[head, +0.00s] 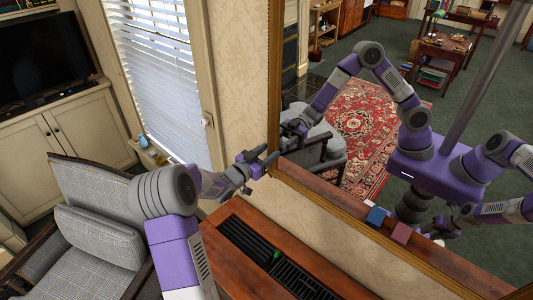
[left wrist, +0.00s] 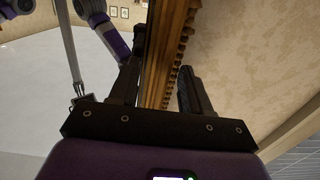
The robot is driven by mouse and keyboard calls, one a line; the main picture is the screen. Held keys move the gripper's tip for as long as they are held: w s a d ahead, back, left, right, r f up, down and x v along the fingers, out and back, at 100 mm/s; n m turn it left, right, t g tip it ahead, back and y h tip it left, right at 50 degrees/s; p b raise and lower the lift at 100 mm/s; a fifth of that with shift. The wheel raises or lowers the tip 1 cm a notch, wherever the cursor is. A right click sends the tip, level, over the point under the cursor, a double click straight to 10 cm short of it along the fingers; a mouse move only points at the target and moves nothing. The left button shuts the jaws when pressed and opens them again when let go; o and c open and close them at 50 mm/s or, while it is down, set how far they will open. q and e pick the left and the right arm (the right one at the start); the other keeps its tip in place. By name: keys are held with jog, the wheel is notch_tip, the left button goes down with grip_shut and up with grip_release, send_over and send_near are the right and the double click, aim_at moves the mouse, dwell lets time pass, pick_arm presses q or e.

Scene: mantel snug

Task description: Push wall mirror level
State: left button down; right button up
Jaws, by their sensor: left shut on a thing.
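The wall mirror (head: 272,90) is large, with a gilt carved frame, and fills the right of the head view. Its glass reflects the room and my own body. My left gripper (head: 260,162) is at the frame's lower left corner. In the left wrist view the frame (left wrist: 165,60) runs between the two fingers of my left gripper (left wrist: 162,75), one on the glass side and one on the wall side. The gripper is shut on the frame. From this slanted view I cannot tell how far the mirror tilts. My right gripper shows only as a reflection.
A wooden mantel (head: 225,245) with a dark slatted opening lies below the mirror. A checked armchair (head: 95,235) stands at the left, near a cabinet (head: 85,135) with a television (head: 42,62). A window with blinds (head: 155,75) is beside the papered wall (head: 240,70).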

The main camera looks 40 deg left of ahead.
jog(key=shift+f+b, duration=0.7)
jog(key=shift+f, duration=0.4)
pick_arm(q)
jog(key=shift+d+f, duration=0.4)
jog(key=shift+d, duration=0.25)
jog(key=shift+d+f, duration=0.4)
jog(key=shift+d, duration=0.2)
pick_arm(e)
jog(key=shift+r, duration=0.1)
pick_arm(q)
jog(key=c, duration=0.5)
grip_release()
pick_arm(e)
jog(key=shift+f+b, duration=0.25)
jog(key=shift+b, duration=0.15)
pick_arm(q)
jog(key=s, duration=0.7)
jog(key=shift+s, duration=0.3)
